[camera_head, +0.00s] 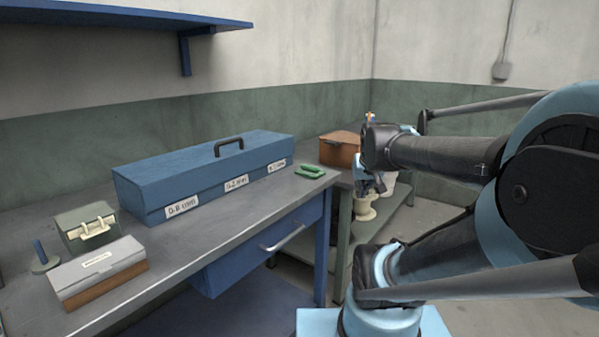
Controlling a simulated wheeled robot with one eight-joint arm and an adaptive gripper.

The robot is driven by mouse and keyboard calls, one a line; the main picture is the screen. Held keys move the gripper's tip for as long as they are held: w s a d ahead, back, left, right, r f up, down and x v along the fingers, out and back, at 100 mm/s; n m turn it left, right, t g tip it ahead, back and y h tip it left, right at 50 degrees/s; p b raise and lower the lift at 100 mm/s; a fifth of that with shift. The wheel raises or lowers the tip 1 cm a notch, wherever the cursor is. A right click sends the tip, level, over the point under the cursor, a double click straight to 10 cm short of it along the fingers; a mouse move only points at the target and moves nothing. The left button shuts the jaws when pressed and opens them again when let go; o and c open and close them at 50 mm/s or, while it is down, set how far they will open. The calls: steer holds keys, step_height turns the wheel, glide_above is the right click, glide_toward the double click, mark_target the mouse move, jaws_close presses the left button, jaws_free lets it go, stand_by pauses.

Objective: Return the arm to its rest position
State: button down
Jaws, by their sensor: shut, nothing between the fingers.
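My arm (440,160) reaches in from the right, bent, over the floor beside the workbench. My gripper (372,185) is at its far end, small in the view, pointing down near the bench's far right corner. It is shut and holds nothing. A cream spool-shaped thing (365,208) shows just below it; whether they touch I cannot tell.
The grey workbench (190,245) carries a long blue toolbox (205,175), a green U-shaped piece (310,171), a green case (88,228), a grey-lidded box (98,272) and a blue-pegged stand (42,258). A brown box (340,148) stands behind. A blue shelf (120,17) overhangs.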

steer(key=s+f+g, duration=0.4)
steer(key=s+f, duration=0.6)
steer(key=s, duration=0.4)
steer(key=shift+s+a+f+g, duration=0.2)
steer(key=shift+s+f+g, duration=0.2)
